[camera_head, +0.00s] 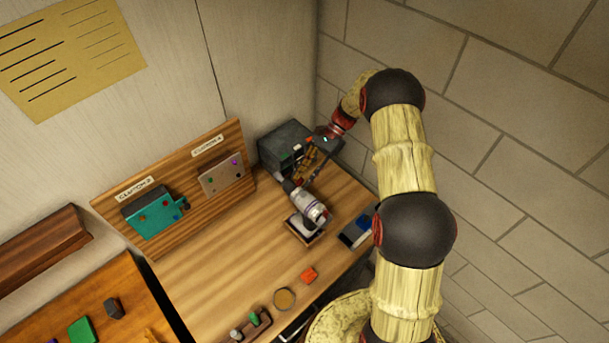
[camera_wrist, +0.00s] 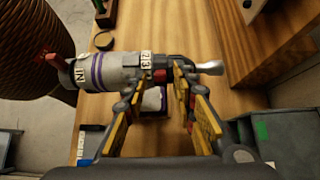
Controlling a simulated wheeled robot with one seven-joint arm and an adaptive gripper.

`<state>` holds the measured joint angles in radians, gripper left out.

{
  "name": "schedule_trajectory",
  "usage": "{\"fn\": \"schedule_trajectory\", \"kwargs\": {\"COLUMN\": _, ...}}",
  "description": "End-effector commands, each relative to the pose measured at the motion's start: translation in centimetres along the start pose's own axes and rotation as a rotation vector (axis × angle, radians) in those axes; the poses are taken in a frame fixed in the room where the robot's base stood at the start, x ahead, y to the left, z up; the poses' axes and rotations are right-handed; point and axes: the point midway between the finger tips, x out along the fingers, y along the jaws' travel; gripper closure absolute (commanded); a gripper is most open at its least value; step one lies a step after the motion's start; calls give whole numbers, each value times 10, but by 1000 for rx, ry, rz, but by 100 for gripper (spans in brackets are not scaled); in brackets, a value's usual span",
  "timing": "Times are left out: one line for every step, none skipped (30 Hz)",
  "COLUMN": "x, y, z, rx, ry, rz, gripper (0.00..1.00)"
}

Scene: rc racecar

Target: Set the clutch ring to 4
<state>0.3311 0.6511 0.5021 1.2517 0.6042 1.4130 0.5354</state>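The driver tool, a grey and white barrel with purple bands (camera_head: 311,206), sits on a small stand on the wooden bench; in the wrist view it lies across the upper middle (camera_wrist: 100,70). Its clutch ring (camera_wrist: 147,58) shows white number tiles that read 2 and 3. A dark neck and a silver tip are to the right of the ring. My gripper (camera_wrist: 159,78) is open, with yellow-padded fingers apart on either side of the ring's right end and the dark neck. I cannot tell whether they touch it. In the head view my gripper (camera_head: 307,170) is just above the tool.
A wooden board holds a teal block (camera_head: 154,212) labelled CLUTCH 2 and a brown-grey block (camera_head: 222,175) labelled CLUTCH 4. A dark grey box (camera_head: 283,143) stands behind my gripper. The left-middle bench is clear.

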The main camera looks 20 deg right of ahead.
Motion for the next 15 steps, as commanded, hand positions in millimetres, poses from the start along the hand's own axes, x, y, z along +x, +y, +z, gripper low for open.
{"fn": "schedule_trajectory", "kwargs": {"x": 0, "y": 0, "z": 0, "rx": 0, "ry": 0, "rz": 0, "gripper": 70}}
{"fn": "schedule_trajectory", "kwargs": {"x": 0, "y": 0, "z": 0, "rx": 0, "ry": 0, "rz": 0, "gripper": 70}}
{"fn": "schedule_trajectory", "kwargs": {"x": 0, "y": 0, "z": 0, "rx": 0, "ry": 0, "rz": 0, "gripper": 70}}
{"fn": "schedule_trajectory", "kwargs": {"x": 0, "y": 0, "z": 0, "rx": 0, "ry": 0, "rz": 0, "gripper": 70}}
{"fn": "schedule_trajectory", "kwargs": {"x": 0, "y": 0, "z": 0, "rx": 0, "ry": 0, "rz": 0, "gripper": 70}}
{"fn": "schedule_trajectory", "kwargs": {"x": 0, "y": 0, "z": 0, "rx": 0, "ry": 0, "rz": 0, "gripper": 70}}
{"fn": "schedule_trajectory", "kwargs": {"x": 0, "y": 0, "z": 0, "rx": 0, "ry": 0, "rz": 0, "gripper": 70}}
{"fn": "schedule_trajectory", "kwargs": {"x": 0, "y": 0, "z": 0, "rx": 0, "ry": 0, "rz": 0, "gripper": 70}}
{"fn": "schedule_trajectory", "kwargs": {"x": -1, "y": 0, "z": 0, "rx": 0, "ry": 0, "rz": -1, "gripper": 70}}
{"fn": "schedule_trajectory", "kwargs": {"x": -2, "y": 0, "z": 0, "rx": 0, "ry": 0, "rz": -1, "gripper": 70}}
{"fn": "schedule_trajectory", "kwargs": {"x": -3, "y": 0, "z": 0, "rx": -1, "ry": 0, "rz": -1, "gripper": 70}}
{"fn": "schedule_trajectory", "kwargs": {"x": -6, "y": 0, "z": 0, "rx": -1, "ry": 0, "rz": -1, "gripper": 70}}
{"fn": "schedule_trajectory", "kwargs": {"x": -10, "y": 0, "z": 0, "rx": -1, "ry": 1, "rz": -1, "gripper": 70}}
{"fn": "schedule_trajectory", "kwargs": {"x": -13, "y": -1, "z": 0, "rx": -1, "ry": 1, "rz": -2, "gripper": 70}}
{"fn": "schedule_trajectory", "kwargs": {"x": -20, "y": -1, "z": -1, "rx": -1, "ry": 2, "rz": -3, "gripper": 70}}
